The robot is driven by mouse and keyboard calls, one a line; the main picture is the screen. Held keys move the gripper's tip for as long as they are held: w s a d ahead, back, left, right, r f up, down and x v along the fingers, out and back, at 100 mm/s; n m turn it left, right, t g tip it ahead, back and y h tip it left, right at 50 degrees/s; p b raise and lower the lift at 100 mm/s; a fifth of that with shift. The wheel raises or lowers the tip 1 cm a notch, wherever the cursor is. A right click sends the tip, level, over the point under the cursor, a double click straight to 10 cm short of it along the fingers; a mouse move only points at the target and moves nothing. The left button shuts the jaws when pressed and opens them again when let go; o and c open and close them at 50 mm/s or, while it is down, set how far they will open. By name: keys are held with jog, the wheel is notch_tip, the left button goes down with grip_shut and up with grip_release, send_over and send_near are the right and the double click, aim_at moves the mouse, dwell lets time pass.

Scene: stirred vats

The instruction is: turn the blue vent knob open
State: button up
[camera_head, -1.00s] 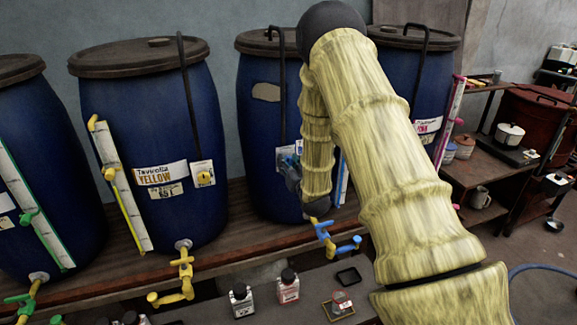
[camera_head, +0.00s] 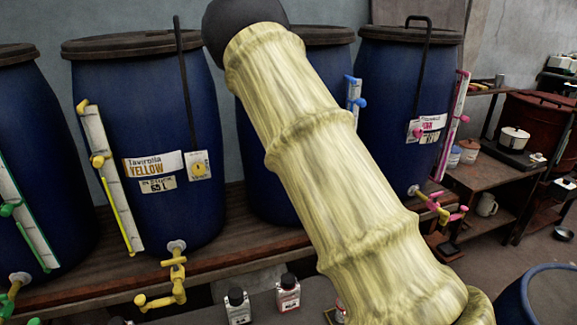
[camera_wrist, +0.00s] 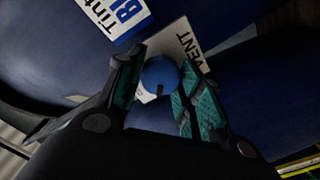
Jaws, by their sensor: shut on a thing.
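The blue vent knob (camera_wrist: 160,76) shows in the wrist view, round, with a dark pointer mark on its lower part. It sits in front of a pale plate (camera_wrist: 184,38) lettered "VENT" on a dark blue vat. My gripper (camera_wrist: 160,88) has one teal-padded finger on each side of the knob and is shut on it. In the head view my arm covers the knob, the gripper and much of the middle vat (camera_head: 322,62). A blue-fitted level gauge (camera_head: 354,92) shows at that vat's right side.
The yellow vat (camera_head: 145,95) stands left and the pink-fitted vat (camera_head: 390,85) right. Small bottles (camera_head: 288,295) stand low in front. A shelf with pots (camera_head: 514,139) is at the right.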

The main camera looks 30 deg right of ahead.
jog(key=shift+f+n+b, duration=0.1)
jog(key=shift+n+b, duration=3.1)
jog(key=shift+n, duration=0.3)
jog(key=shift+o, duration=0.2)
jog(key=shift+c, duration=0.2)
jog(key=o, duration=1)
jog(key=shift+o, duration=0.2)
jog(key=v, duration=1.2)
